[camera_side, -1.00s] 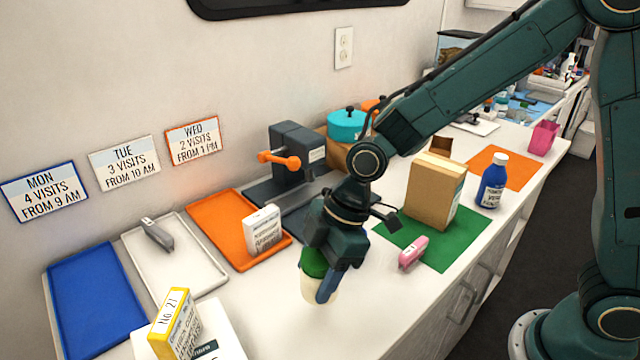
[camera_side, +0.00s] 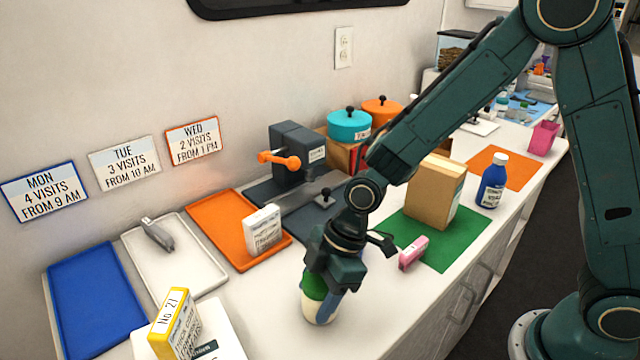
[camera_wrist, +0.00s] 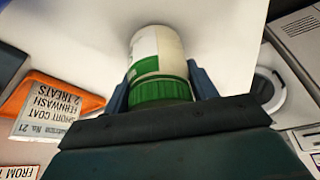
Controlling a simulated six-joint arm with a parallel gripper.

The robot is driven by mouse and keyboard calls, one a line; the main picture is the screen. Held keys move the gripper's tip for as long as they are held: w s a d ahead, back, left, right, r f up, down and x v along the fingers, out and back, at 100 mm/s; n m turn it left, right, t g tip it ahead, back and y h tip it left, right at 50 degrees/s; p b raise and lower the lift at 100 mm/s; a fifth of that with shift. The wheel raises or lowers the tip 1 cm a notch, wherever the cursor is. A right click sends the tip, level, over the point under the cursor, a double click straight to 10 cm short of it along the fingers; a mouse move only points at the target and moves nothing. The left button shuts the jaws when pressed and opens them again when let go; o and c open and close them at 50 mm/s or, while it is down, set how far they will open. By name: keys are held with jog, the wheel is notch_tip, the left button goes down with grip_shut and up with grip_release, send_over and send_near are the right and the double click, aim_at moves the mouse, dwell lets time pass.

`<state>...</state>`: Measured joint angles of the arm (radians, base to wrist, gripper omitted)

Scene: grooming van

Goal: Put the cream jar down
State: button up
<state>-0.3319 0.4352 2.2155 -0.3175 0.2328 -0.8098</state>
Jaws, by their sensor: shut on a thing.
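The cream jar (camera_side: 314,301) is a cream-white jar with a green lid, upright at the front of the white counter. My gripper (camera_side: 325,288) points down over it and is shut on it near the lid. In the wrist view the jar (camera_wrist: 158,55) shows a green and white label, and the fingers of my gripper (camera_wrist: 162,90) lie on both sides of the green lid. The jar's base is at or very near the counter top; I cannot tell if it touches.
An orange tray (camera_side: 215,222) with a white box (camera_side: 263,231) lies left of the jar. A yellow box (camera_side: 175,323) stands front left. Bare counter (camera_side: 275,325) surrounds the jar.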

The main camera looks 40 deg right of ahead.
jog(key=shift+f, duration=0.1)
jog(key=o, duration=1.1)
jog(key=v, duration=1.2)
